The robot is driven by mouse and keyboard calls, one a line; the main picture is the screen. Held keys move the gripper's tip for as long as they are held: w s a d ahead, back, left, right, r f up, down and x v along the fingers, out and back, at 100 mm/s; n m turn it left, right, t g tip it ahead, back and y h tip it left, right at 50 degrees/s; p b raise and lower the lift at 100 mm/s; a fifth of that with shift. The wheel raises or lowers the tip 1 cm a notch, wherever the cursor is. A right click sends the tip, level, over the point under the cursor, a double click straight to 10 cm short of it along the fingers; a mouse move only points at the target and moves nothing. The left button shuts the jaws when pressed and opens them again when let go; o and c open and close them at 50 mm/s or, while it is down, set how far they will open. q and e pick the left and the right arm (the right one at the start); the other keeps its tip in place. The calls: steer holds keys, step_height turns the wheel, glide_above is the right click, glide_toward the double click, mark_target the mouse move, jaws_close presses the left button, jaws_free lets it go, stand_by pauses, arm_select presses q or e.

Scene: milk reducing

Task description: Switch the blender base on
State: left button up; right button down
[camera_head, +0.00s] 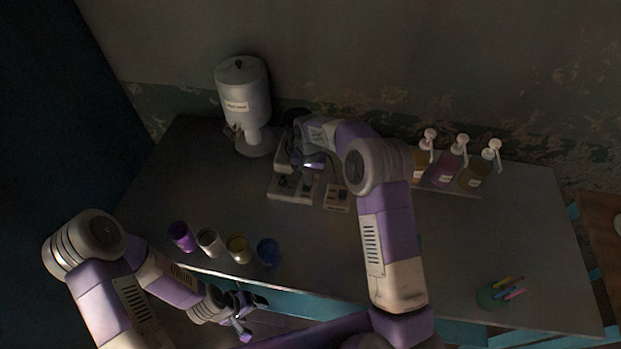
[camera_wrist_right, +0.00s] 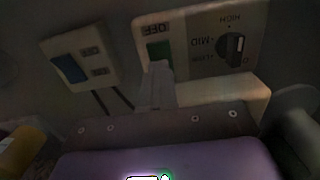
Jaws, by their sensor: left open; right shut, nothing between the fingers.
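The blender base (camera_head: 284,188) is a pale box near the back middle of the table. In the right wrist view its front panel (camera_wrist_right: 200,45) appears upside down, with an OFF label, a green switch (camera_wrist_right: 158,50) and a black dial (camera_wrist_right: 235,45) marked HIGH and MID. My right gripper (camera_wrist_right: 161,68) is shut and empty, its tips at or just in front of the green switch; contact cannot be told. In the head view my right arm partly hides the base. My left gripper (camera_head: 243,313) is open and empty by the table's front edge, away from the base.
A smaller box (camera_head: 337,198) stands beside the base; its blue switch (camera_wrist_right: 69,68) shows in the wrist view. A grey dispenser (camera_head: 243,95) stands behind left. Several cups (camera_head: 209,241) line the front left, and pump bottles (camera_head: 452,160) stand back right. A pen cup (camera_head: 490,295) is front right.

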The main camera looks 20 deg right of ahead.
steer(key=shift+s+a+f+g, duration=0.2)
steer(key=shift+s+f+g, duration=0.2)
steer(key=shift+s+f, duration=0.45)
steer(key=shift+r, duration=0.15)
steer(key=shift+w+r, duration=0.2)
steer(key=shift+r, duration=0.15)
step_height(320, 180, up, 9)
steer(key=p, duration=0.5)
steer(key=shift+w+d+f+t, duration=0.2)
steer(key=shift+w+d+t, duration=0.15)
steer(key=shift+t, duration=0.05)
steer(key=shift+d, duration=0.1)
steer(key=shift+w, duration=0.2)
